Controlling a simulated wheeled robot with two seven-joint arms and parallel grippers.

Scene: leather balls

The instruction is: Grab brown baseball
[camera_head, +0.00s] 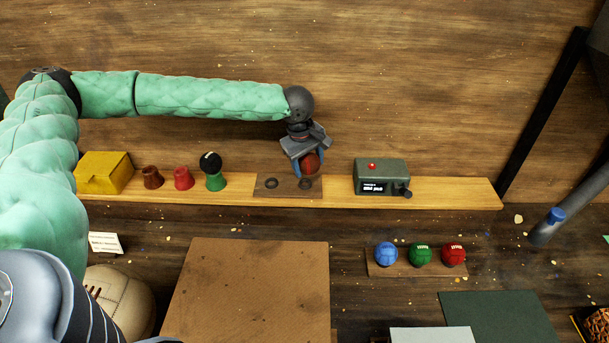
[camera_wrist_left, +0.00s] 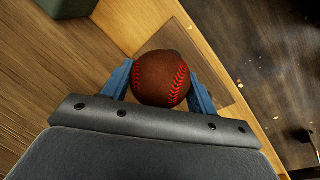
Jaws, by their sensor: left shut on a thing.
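The brown baseball (camera_head: 310,164) with red stitching is between the blue fingers of my left gripper (camera_head: 309,170), over the right part of a small wooden holder (camera_head: 288,192) on the shelf. In the left wrist view the baseball (camera_wrist_left: 161,78) sits between both fingers of the left gripper (camera_wrist_left: 160,90), which is shut on it. I cannot tell whether the ball still touches the holder. My right gripper is not in view.
The narrow shelf (camera_head: 450,194) also holds a yellow box (camera_head: 103,172), brown, red and green cups, a black ball (camera_head: 210,162) on the green cup, and a grey-green device (camera_head: 381,175). Blue, green and red balls (camera_head: 420,254) sit on a lower board. A brown board (camera_head: 250,290) lies in front.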

